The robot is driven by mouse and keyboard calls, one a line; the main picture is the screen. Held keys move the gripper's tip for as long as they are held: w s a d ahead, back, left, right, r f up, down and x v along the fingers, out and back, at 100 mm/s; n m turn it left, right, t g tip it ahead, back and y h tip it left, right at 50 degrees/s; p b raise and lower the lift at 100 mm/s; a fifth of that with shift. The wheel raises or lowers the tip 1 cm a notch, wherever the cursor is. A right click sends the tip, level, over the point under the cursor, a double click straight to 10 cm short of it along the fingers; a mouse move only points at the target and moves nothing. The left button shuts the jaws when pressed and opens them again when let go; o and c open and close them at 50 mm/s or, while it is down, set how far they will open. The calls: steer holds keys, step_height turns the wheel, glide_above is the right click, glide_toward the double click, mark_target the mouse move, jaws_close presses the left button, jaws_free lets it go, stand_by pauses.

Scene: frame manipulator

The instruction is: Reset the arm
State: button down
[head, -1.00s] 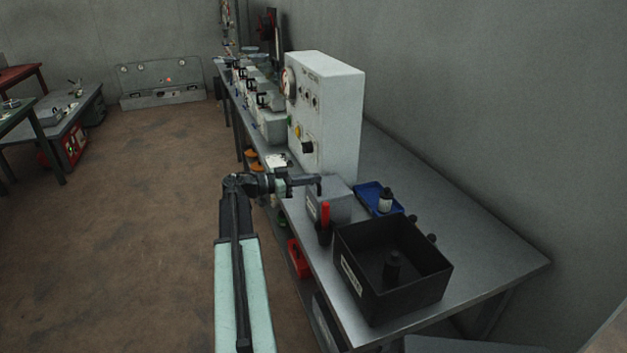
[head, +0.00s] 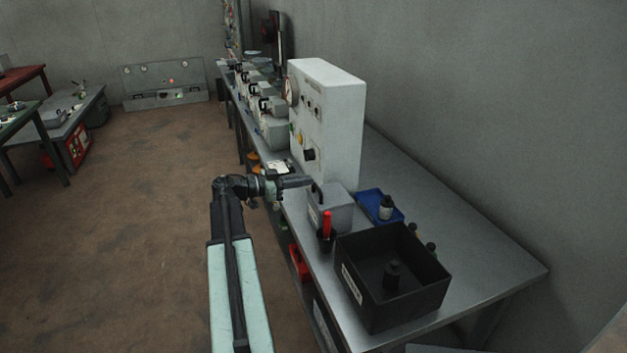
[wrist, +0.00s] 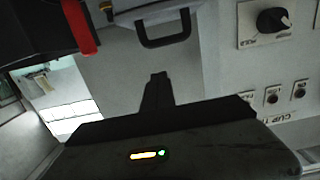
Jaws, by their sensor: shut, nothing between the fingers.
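My arm reaches up from the bottom of the head view and bends right at its top. My gripper (head: 308,181) is shut and empty, pointing right toward the bench, just in front of the white control cabinet (head: 335,125). It overlaps the back edge of the grey box (head: 337,212) in the picture; I cannot tell whether they touch. In the wrist view the shut fingers (wrist: 158,78) show dark against a light grey surface. The box's dark handle (wrist: 163,38) lies beyond their tips, apart from them.
A black open bin (head: 358,290) with a dark cylinder inside stands near the bench front. A red-handled tool (head: 327,224) stands in a dark holder beside it. A blue tray (head: 371,200) holds a small bottle. The metal bench (head: 480,240) is clear at right; open floor lies left.

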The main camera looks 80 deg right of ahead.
steer(key=w+a+f, duration=0.1)
steer(key=w+a, duration=0.2)
steer(key=w, duration=0.2)
steer(key=shift+b, duration=0.3)
steer(key=shift+w, duration=0.1)
